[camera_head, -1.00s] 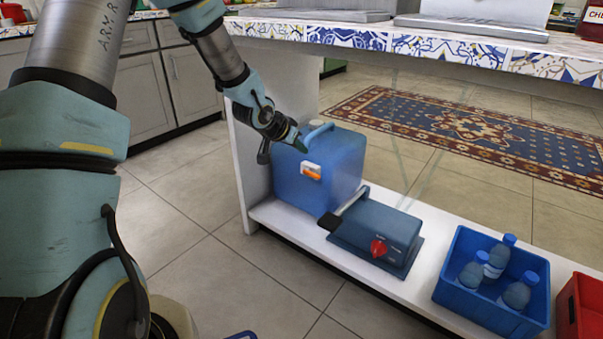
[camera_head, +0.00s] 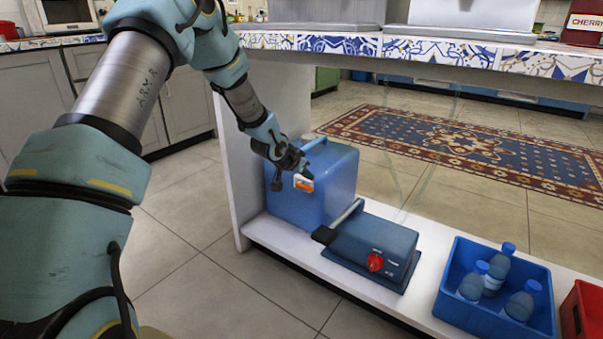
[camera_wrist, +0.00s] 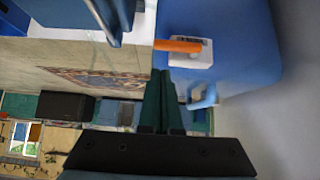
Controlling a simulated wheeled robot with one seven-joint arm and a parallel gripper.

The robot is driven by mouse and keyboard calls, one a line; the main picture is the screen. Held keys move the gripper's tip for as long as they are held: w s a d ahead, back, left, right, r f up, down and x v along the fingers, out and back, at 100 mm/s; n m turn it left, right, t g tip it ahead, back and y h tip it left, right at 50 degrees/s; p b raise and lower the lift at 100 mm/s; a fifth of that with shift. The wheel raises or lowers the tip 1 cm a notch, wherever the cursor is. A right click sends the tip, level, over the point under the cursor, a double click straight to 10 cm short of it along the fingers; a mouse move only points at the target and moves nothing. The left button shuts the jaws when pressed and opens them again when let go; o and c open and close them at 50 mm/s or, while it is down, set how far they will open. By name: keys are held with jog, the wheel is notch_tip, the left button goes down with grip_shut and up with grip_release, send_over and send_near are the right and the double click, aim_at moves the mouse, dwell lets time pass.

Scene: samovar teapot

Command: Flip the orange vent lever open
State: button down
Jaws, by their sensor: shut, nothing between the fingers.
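The orange vent lever (camera_head: 304,187) sits on a small white housing on the front face of the blue box (camera_head: 338,180). In the wrist view the orange lever (camera_wrist: 178,46) sticks out sideways from the white housing (camera_wrist: 192,56). My gripper (camera_head: 307,173) is just above the lever at the box's front, close to the housing. In the wrist view my gripper's fingers (camera_wrist: 161,74) are together and empty, with tips beside the housing. I cannot tell whether they touch it. The box's blue handle (camera_wrist: 206,97) shows to the right of the fingers.
The box stands on a white shelf (camera_head: 283,235) under a tiled counter (camera_head: 420,50). Right of it are a dark blue device with a red knob (camera_head: 375,262), a blue crate (camera_head: 447,292) of bottles and a red crate (camera_head: 580,310). The floor at front left is clear.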

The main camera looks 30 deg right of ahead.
aim_at(311, 190)
notch_tip(311, 190, down, 3)
jog(key=shift+r+b, duration=0.2)
jog(key=shift+b, duration=0.15)
jog(key=shift+s+d+f+t+b, duration=0.1)
jog(key=shift+s+f+t+b, duration=0.2)
jog(key=shift+b, duration=1.1)
jog(key=f+m+t+b, duration=0.1)
jog(key=b, duration=0.3)
jog(key=shift+s+d+f+y, duration=0.15)
jog(key=shift+d+f+y, duration=0.05)
jog(key=shift+y, duration=0.2)
notch_tip(311, 190, down, 3)
jog(key=m+t+y+b, duration=0.1)
jog(key=t+b, duration=0.1)
jog(key=t, duration=0.1)
jog(key=m+t+y+b, duration=0.1)
jog(key=m+t+b, duration=0.1)
jog(key=t, duration=0.1)
jog(key=shift+a+f+m, duration=0.1)
jog(key=shift+m, duration=0.2)
